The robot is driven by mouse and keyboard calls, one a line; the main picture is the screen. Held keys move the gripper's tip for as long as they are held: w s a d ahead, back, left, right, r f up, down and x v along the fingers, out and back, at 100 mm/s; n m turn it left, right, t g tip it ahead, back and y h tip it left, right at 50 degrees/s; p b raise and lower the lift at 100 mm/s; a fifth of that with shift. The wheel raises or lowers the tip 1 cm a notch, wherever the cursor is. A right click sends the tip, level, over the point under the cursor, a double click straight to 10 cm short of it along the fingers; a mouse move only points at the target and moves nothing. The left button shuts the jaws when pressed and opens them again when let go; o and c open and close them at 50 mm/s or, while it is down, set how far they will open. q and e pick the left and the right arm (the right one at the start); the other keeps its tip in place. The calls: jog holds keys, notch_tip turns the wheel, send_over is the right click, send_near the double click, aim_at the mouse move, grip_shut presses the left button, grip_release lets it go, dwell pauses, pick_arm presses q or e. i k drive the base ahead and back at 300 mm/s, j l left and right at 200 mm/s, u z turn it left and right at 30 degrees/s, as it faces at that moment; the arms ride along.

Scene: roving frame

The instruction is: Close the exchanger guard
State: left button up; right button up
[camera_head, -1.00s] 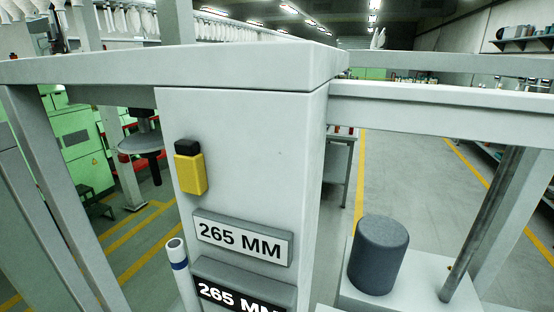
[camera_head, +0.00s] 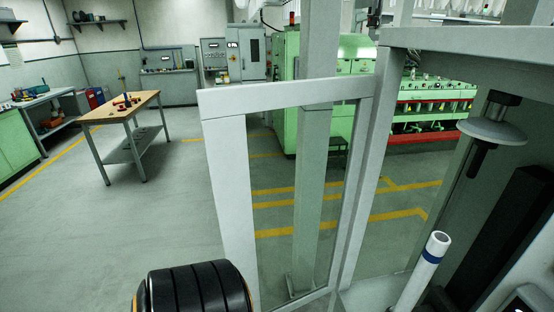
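The guard (camera_head: 228,190) is a pale grey framed panel with a clear pane, in the middle of the head view. It stands out to the left from the machine's grey corner post (camera_head: 378,150), so it looks swung open. Its lower left part is cut off by the picture edge and a dark object. The machine's inside, with a grey disc-shaped part (camera_head: 492,132) on a dark spindle, shows on the right. A white tube with a blue band (camera_head: 424,268) stands near the post. Neither of my grippers is in view.
A black ribbed cylinder (camera_head: 195,288) is at the bottom, close to the guard; I cannot tell what it belongs to. A wooden-topped table (camera_head: 122,106) stands on open floor to the left. Green machines (camera_head: 350,70) stand behind the guard.

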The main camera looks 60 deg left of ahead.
aim_at(222, 110)
jog(key=k+j+z, duration=0.1)
jog(key=j, duration=0.35)
jog(key=k+j+z, duration=0.1)
jog(key=j, duration=0.3)
jog(key=k+j+z, duration=0.1)
jog(key=j, duration=0.3)
jog(key=k+j, duration=0.3)
jog(key=k+j+z, duration=0.15)
jog(key=j, duration=0.4)
jog(key=i+j, duration=0.1)
jog(key=j, duration=0.2)
jog(key=i+j+z, duration=0.1)
jog(key=j, duration=0.2)
jog(key=i+j, duration=0.1)
jog(key=j, duration=0.2)
jog(key=z, duration=0.05)
